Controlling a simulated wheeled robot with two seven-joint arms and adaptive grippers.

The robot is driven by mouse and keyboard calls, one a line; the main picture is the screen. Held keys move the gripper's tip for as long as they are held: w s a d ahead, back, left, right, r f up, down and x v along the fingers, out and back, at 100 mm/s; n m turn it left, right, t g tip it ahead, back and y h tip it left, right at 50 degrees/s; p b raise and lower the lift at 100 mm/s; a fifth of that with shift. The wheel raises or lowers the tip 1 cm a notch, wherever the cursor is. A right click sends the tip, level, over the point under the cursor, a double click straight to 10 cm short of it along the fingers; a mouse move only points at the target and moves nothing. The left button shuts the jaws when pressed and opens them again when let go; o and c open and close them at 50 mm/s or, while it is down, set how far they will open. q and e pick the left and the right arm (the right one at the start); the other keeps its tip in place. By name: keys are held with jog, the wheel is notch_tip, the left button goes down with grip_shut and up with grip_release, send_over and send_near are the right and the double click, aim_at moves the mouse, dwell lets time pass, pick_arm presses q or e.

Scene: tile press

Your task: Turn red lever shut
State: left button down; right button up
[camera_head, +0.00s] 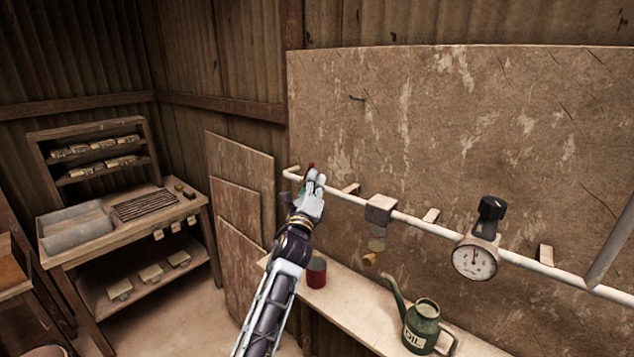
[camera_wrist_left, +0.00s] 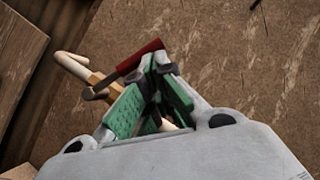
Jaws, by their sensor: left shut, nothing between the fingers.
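The red lever (camera_head: 310,167) shows as a small bit of red at the left end of the white pipe (camera_head: 404,217), mostly hidden behind my left gripper (camera_head: 314,181). In the left wrist view the lever (camera_wrist_left: 138,59) lies crosswise to the pipe (camera_wrist_left: 72,66), its red handle slanting up to the right. My left gripper (camera_wrist_left: 147,84) is shut with nothing between its green-padded fingers. Its fingertips are close to the handle; I cannot tell whether they touch it. My right gripper is not in view.
A block-shaped fitting (camera_head: 379,209) and a pressure gauge (camera_head: 475,261) sit along the pipe to the right. Below, a shelf (camera_head: 352,299) holds a red can (camera_head: 316,272) and a green oil can (camera_head: 422,324). A workbench (camera_head: 125,235) stands at left.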

aim_at(308, 170)
pick_arm(q)
jog(key=shift+w+a+r+p, duration=0.35)
jog(key=shift+w+a+r, duration=0.05)
jog(key=shift+a+r, duration=0.15)
jog(key=shift+w+a+r+p, duration=0.35)
jog(key=shift+a+r, duration=0.15)
jog(key=shift+r, duration=0.05)
jog(key=shift+a, duration=0.1)
dwell(0.3)
